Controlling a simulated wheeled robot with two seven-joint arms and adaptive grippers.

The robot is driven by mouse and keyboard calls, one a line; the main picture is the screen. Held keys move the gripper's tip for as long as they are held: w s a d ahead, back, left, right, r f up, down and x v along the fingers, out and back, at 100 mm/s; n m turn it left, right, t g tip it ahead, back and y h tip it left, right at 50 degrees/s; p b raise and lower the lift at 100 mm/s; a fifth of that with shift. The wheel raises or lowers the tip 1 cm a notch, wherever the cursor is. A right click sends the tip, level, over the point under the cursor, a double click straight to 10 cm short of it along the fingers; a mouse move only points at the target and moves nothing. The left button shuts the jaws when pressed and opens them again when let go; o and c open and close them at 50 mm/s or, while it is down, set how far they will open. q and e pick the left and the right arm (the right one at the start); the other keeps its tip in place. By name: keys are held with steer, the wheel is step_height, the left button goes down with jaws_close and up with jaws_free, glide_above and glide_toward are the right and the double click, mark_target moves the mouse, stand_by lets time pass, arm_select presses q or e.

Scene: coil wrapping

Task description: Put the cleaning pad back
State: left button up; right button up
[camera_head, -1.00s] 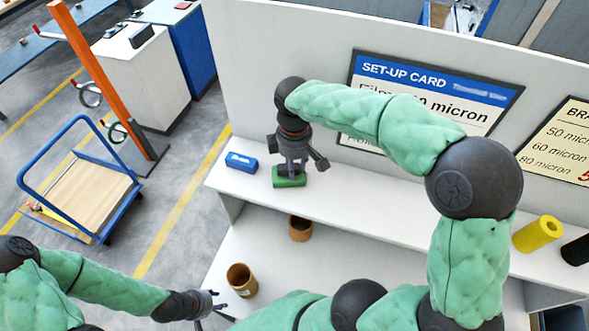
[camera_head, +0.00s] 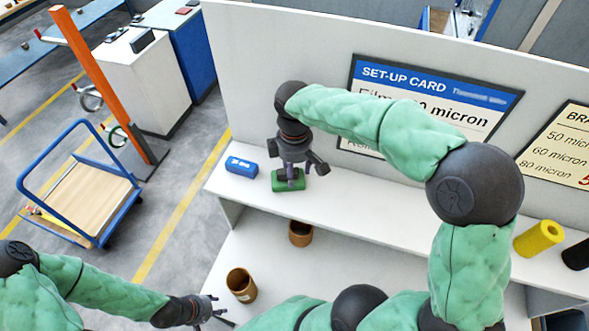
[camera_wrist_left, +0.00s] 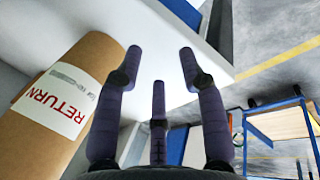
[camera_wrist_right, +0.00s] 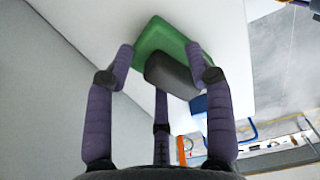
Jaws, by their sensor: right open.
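The cleaning pad looks like a green block (camera_head: 288,184) with a dark grey grip on top. It lies on the upper shelf, and it also shows in the right wrist view (camera_wrist_right: 160,42) with its dark grip (camera_wrist_right: 172,74). My right gripper (camera_head: 292,178) is above the pad, pointing down, with its fingers open around the grip; contact is hard to tell. The right fingertips (camera_wrist_right: 165,62) also show apart in the right wrist view. My left gripper (camera_head: 216,308) is open and empty at the lower left, as the left wrist view (camera_wrist_left: 160,65) shows.
A blue block (camera_head: 241,166) lies on the shelf (camera_head: 350,212) just left of the pad. A brown tube labelled RETURN (camera_wrist_left: 62,105) stands near my left gripper. Another brown core (camera_head: 300,233) is below the shelf. A yellow roll (camera_head: 538,236) is at the shelf's right.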

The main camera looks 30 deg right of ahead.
mark_target(295, 171)
step_height(295, 171, up, 12)
steer(key=shift+f, duration=0.15)
stand_by(0.7)
